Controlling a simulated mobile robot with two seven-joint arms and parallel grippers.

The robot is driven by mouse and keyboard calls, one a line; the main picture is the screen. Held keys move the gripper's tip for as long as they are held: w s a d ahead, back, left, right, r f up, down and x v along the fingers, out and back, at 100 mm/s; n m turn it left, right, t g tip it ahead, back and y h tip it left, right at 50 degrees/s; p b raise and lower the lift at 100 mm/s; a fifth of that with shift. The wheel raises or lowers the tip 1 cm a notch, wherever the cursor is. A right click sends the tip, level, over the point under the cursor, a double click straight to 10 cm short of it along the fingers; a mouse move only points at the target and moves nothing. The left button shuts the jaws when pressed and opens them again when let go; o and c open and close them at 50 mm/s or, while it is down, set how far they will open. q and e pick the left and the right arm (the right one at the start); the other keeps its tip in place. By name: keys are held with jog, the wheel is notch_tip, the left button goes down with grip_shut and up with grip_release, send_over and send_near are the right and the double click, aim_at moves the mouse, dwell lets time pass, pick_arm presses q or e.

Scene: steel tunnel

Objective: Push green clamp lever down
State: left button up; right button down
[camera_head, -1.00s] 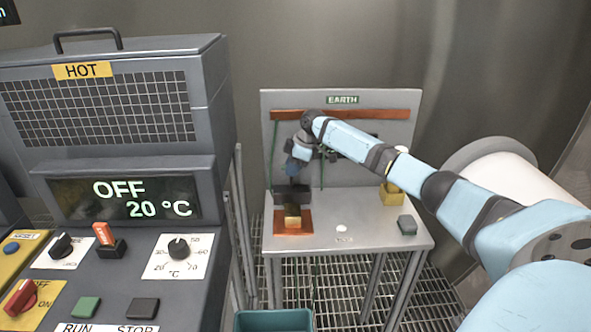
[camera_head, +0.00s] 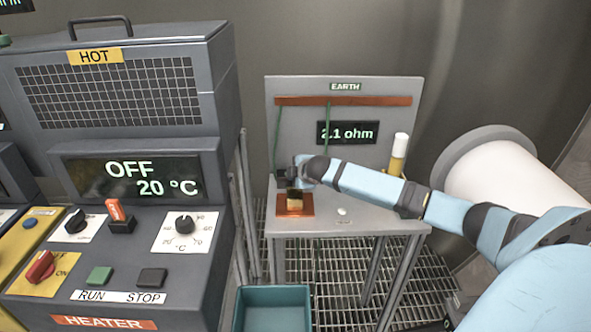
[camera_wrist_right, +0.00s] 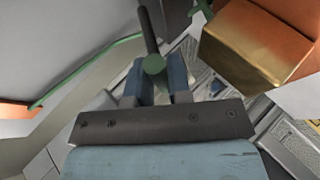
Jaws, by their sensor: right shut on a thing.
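The green clamp lever (camera_wrist_right: 153,65) shows in the wrist view as a round green end on a dark rod, between the two fingers of my right gripper (camera_wrist_right: 156,82). The gripper is shut on it. In the head view my right gripper (camera_head: 298,170) is low over the back-left part of the bench, just above a brass block (camera_head: 296,199). The block sits on a copper plate (camera_head: 307,208) and also shows close by in the wrist view (camera_wrist_right: 250,45). The lever is hidden by the gripper in the head view. My left gripper is not in view.
The EARTH panel (camera_head: 430,105) carries a copper bar (camera_head: 345,100), green wires and a display (camera_head: 348,132) reading 2.1 ohm. A white-and-yellow cylinder (camera_head: 398,155) stands behind my arm. The heater cabinet (camera_head: 120,100) is at left, a teal bin (camera_head: 273,291) below the bench.

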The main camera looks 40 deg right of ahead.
jog(key=shift+s+a+f+t+h+b, duration=0.2)
jog(key=shift+f+t+b, duration=0.15)
jog(key=shift+f, duration=0.15)
jog(key=shift+s+a+f+t+h+b, duration=0.1)
jog(key=shift+s+f+t+h+b, duration=0.15)
jog(key=shift+f, duration=0.25)
jog(key=shift+w+f, duration=0.1)
jog(key=shift+n+t, duration=0.3)
jog(key=c, duration=1.1)
grip_release()
